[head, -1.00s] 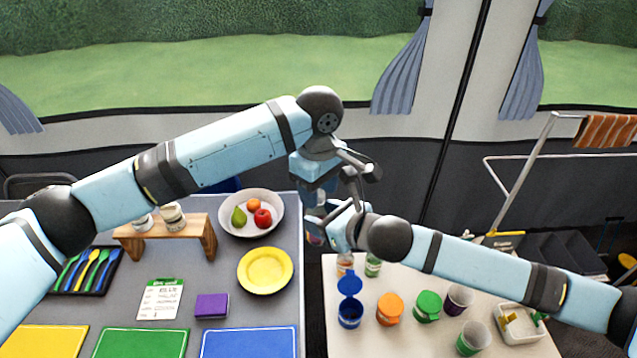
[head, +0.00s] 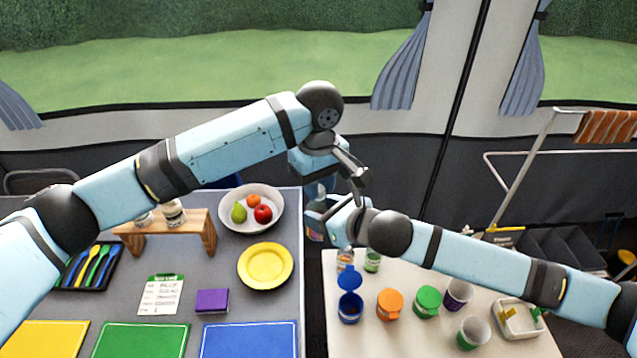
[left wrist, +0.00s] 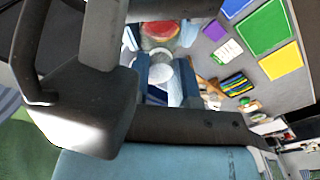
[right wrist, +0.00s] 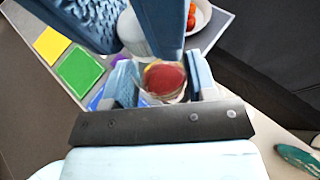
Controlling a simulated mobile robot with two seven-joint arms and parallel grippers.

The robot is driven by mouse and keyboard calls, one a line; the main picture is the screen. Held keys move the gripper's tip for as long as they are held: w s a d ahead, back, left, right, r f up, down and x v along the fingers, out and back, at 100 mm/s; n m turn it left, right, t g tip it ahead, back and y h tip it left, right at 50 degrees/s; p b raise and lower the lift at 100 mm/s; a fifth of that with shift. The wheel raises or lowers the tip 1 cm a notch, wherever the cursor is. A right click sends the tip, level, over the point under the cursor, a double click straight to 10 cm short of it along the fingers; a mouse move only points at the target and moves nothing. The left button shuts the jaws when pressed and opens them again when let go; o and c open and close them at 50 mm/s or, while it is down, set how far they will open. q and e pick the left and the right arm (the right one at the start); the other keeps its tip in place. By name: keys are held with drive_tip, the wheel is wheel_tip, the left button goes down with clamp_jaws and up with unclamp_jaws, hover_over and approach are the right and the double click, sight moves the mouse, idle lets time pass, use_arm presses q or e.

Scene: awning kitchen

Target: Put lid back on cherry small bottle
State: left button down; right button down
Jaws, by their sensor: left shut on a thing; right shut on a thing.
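My left gripper (left wrist: 160,88) is shut on a white round lid (left wrist: 160,73), which also shows in the right wrist view (right wrist: 131,32). My right gripper (right wrist: 158,88) is shut on a small clear bottle (right wrist: 165,80) with red contents and some yellow at one side. The bottle's open-looking red top shows in the left wrist view (left wrist: 160,31). The lid is close to the bottle but looks apart from it. In the head view both grippers meet over the gap between the tables, and my arms hide the lid and most of the bottle.
The grey table (head: 225,270) at left holds a fruit bowl (head: 251,190), a yellow plate (head: 265,266) and a wooden stand (head: 200,240). The cream table (head: 400,345) at right holds spice bottles (head: 372,260), coloured containers (head: 389,304) and a white tray (head: 518,330).

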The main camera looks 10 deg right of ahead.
use_arm(q)
drive_tip(key=c, duration=1)
unclamp_jaws()
drive_tip(key=shift+o, duration=0.2)
drive_tip(key=shift+r, duration=0.1)
drive_tip(key=shift+r, duration=2.15)
drive_tip(key=shift+c, duration=0.3)
drive_tip(key=shift+r, duration=0.25)
wheel_tip(320, 180, up, 3)
drive_tip(key=n, duration=0.3)
